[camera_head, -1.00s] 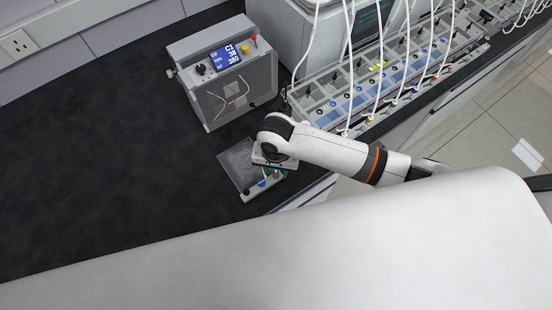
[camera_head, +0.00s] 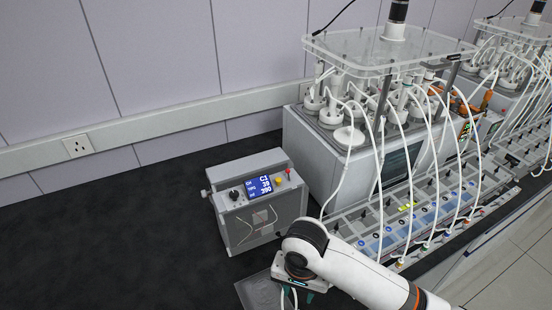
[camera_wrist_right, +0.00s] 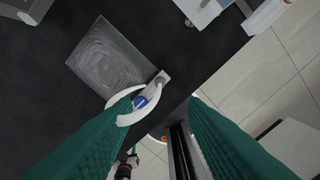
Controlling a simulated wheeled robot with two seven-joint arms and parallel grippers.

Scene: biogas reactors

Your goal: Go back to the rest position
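My right gripper (camera_head: 297,287) is low in the head view, just right of a flat, clear gas bag (camera_head: 259,291) on the black bench. The right wrist view shows its two green fingers (camera_wrist_right: 166,108) apart, with nothing held between them. The bag (camera_wrist_right: 112,55) lies flat beyond the fingers there. Its white valve with a blue round part (camera_wrist_right: 140,102) is close to the left fingertip; I cannot tell whether they touch. A white curved piece passes by that fingertip, partly hidden. My left gripper is not in view.
A grey meter box (camera_head: 258,205) with a blue screen stands behind the bag. A grey reactor bath (camera_head: 335,150) with bottles and white tubes stands at the back right. A row of valve units (camera_head: 410,215) runs along the bench's right side. The left bench is clear.

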